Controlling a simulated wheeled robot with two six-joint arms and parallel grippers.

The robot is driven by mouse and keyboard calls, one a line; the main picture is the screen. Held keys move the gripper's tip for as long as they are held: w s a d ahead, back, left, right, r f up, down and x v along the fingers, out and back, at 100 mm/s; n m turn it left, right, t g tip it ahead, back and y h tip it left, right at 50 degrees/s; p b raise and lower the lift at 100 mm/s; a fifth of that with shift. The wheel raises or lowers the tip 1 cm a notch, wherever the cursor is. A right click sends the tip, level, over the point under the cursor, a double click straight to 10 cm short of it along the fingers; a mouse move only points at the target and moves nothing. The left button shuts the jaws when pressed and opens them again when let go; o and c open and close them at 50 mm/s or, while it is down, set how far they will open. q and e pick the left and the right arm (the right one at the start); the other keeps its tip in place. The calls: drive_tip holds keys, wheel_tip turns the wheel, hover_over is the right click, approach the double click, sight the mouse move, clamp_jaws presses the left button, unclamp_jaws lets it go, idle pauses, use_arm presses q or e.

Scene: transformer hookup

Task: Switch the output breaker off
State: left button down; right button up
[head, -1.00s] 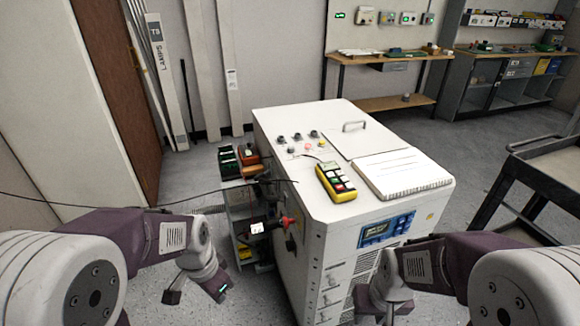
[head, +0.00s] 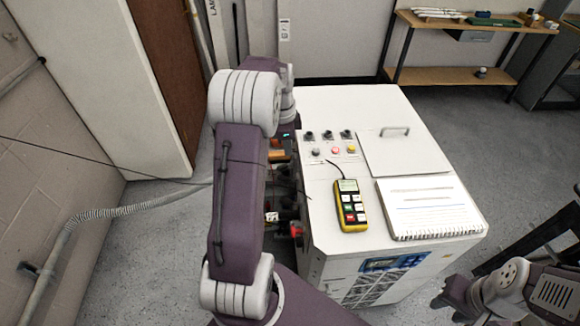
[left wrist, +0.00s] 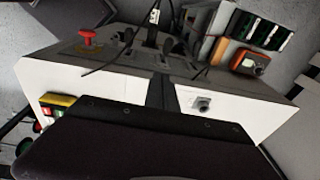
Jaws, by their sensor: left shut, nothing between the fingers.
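A white cabinet (head: 320,195) stands in the middle of the head view. On its left side is a red knob (head: 296,229), also seen in the left wrist view (left wrist: 87,36). Beside it is a dark device with a white label (head: 271,216), also in the left wrist view (left wrist: 154,16). I cannot tell which part is the output breaker. My left arm rises over the cabinet's left side and hides much of it. My left gripper (left wrist: 150,125) is a dark shape low in the left wrist view, shut and empty. My right gripper (head: 446,296) is at the lower right, its fingers unclear.
A yellow handheld unit (head: 350,206) and an open notebook (head: 425,207) lie on the cabinet top, near several knobs and a handle (head: 394,131). An orange-and-grey device (left wrist: 250,63) stands by dark modules (left wrist: 264,32). A dark cart (head: 540,238) stands at right.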

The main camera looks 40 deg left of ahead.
use_arm(q)
drive_tip(key=b, duration=0.1)
hover_over(286, 178)
drive_tip(key=d, duration=0.1)
wheel_tip(286, 178, down, 13)
drive_tip(key=shift+w+r, duration=0.1)
drive_tip(key=shift+r, duration=0.05)
drive_tip(key=shift+a+f, duration=0.35)
drive_tip(key=shift+f, duration=0.25)
use_arm(e)
drive_tip(key=shift+w+f, duration=0.45)
drive_tip(key=shift+f, duration=0.35)
